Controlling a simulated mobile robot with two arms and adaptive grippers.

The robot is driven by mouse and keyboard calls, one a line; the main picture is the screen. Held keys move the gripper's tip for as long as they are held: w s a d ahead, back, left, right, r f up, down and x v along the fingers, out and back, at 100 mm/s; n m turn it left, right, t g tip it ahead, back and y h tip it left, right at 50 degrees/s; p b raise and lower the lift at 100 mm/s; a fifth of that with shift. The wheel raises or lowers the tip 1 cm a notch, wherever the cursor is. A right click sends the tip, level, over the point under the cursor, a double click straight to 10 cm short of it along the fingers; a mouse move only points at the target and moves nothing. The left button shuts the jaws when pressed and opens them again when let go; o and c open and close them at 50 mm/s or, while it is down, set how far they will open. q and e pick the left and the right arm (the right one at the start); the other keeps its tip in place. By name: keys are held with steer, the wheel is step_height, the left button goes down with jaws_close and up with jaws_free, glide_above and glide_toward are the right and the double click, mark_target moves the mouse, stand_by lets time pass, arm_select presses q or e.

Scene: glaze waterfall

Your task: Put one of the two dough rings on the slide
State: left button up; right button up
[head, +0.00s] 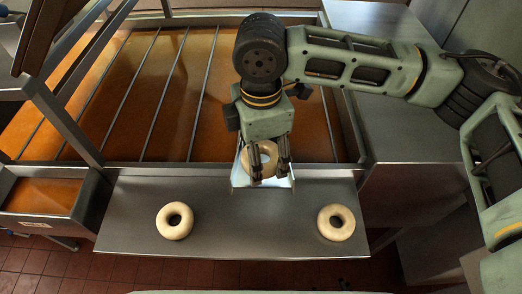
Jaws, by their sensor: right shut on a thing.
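A pale dough ring (174,221) lies flat on the left part of the steel shelf. A second dough ring (336,222) lies flat near the shelf's right end. A third dough ring (257,158) is at my right gripper (268,172), which points down with its fingers shut on this ring and partly covering it. Right below is a small pale metal slide (263,183) with raised sides, at the shelf's back edge. The fingers hide part of it, and I cannot tell whether the ring touches it. My left gripper is not in view.
Behind the shelf (219,242) is a wide trough (120,90) of orange-brown glaze crossed by several thin metal bars. A smaller glaze tray (42,194) is at the left. A steel counter (405,135) stands at the right. The shelf's front middle is clear.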

steer(key=o, duration=1.2)
step_height(320, 180, up, 12)
